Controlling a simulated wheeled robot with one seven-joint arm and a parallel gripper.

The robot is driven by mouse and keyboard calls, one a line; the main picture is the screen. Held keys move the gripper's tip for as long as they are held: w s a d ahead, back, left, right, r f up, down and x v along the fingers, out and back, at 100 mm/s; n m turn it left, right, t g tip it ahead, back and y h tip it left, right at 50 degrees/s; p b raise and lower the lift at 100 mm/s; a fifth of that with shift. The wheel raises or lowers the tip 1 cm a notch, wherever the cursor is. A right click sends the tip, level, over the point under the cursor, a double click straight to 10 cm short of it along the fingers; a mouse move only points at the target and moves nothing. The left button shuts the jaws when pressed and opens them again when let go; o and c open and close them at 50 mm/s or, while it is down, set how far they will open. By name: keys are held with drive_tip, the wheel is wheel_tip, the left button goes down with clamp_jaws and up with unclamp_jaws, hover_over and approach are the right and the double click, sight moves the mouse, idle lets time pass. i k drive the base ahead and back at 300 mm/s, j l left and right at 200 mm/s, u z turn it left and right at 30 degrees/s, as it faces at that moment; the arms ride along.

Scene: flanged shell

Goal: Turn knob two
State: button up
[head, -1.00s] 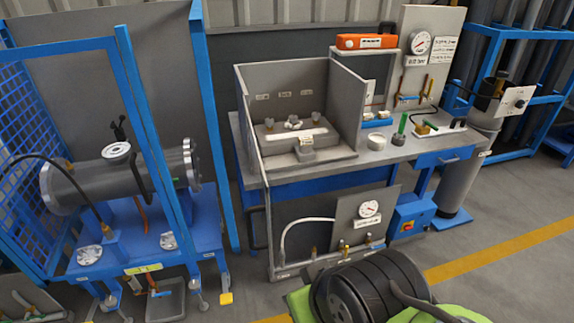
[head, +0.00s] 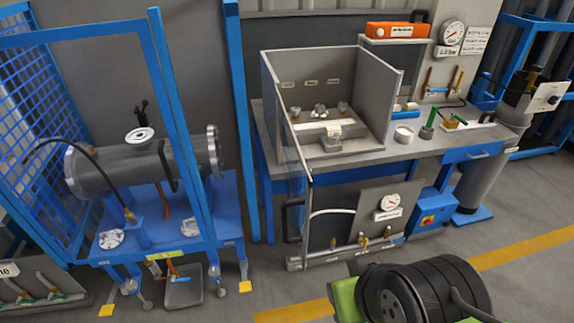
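A grey flanged shell (head: 110,172) lies on a blue stand at the left, inside a blue frame. A grey open-fronted enclosure (head: 377,95) stands on the workbench, with several small knob-like parts (head: 320,111) under a row of labels. I cannot read which one is knob two. Several brass valves (head: 362,241) sit on a pipe below the bench. My gripper is not in view; only green and black parts of my own body show at the bottom.
A clear door panel (head: 296,150) stands at the enclosure's left front. Bare floor with a yellow line (head: 520,246) lies in front. A grey tray (head: 184,287) sits under the shell's stand.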

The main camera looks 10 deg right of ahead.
sight(319, 108)
drive_tip(key=i+l, duration=0.3)
drive_tip(key=i+l+u, duration=0.15)
drive_tip(key=l, duration=0.3)
drive_tip(key=i+l, duration=0.35)
drive_tip(key=i+l+u, duration=0.1)
drive_tip(key=i, duration=0.35)
drive_tip(key=i+l+u, duration=0.15)
drive_tip(key=i+l, duration=0.15)
drive_tip(key=i, duration=0.15)
